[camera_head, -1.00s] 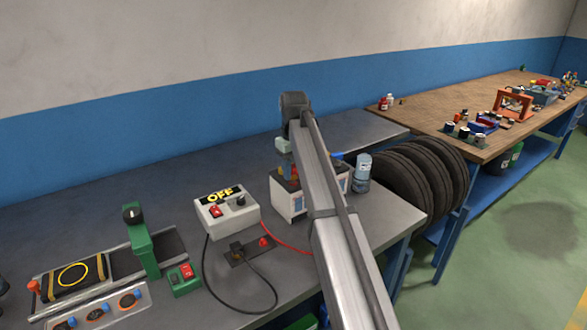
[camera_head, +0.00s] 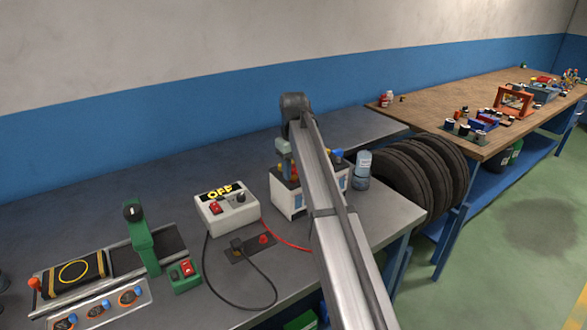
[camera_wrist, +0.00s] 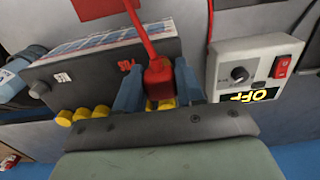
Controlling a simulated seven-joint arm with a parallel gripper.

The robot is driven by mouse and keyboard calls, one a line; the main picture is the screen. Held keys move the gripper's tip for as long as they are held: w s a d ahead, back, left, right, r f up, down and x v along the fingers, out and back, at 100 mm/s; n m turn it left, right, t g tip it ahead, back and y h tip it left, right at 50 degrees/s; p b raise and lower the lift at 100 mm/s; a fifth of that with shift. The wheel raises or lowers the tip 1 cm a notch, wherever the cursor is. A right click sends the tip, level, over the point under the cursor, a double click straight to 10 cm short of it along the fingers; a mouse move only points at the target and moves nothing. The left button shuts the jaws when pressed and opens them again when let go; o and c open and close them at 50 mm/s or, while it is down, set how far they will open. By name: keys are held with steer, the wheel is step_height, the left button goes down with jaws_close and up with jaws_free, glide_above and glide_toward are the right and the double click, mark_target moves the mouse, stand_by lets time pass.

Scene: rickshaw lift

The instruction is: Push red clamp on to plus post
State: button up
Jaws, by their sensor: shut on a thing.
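The red clamp (camera_wrist: 158,80) with its red cable sits between the blue fingers of my gripper (camera_wrist: 158,88) in the wrist view. The fingers are shut on it. The clamp is over the battery (camera_wrist: 100,48), near a red marking on its top and beside a row of yellow caps. The plus post is hidden under the clamp, so I cannot tell whether they touch. In the head view my gripper (camera_head: 287,168) is above the battery (camera_head: 287,203), at its left part, and my arm covers much of it.
A charger box reading OFF (camera_head: 227,208) stands left of the battery; its red cable (camera_head: 285,243) runs toward the battery. A blue bottle (camera_head: 362,170) stands close on the right, near tyres (camera_head: 420,180). A green clamp stand (camera_head: 140,238) is far left.

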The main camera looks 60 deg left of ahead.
steer(key=shift+f, duration=0.15)
steer(key=o, duration=1.4)
steer(key=shift+c, duration=0.2)
steer(key=shift+r, duration=3.55)
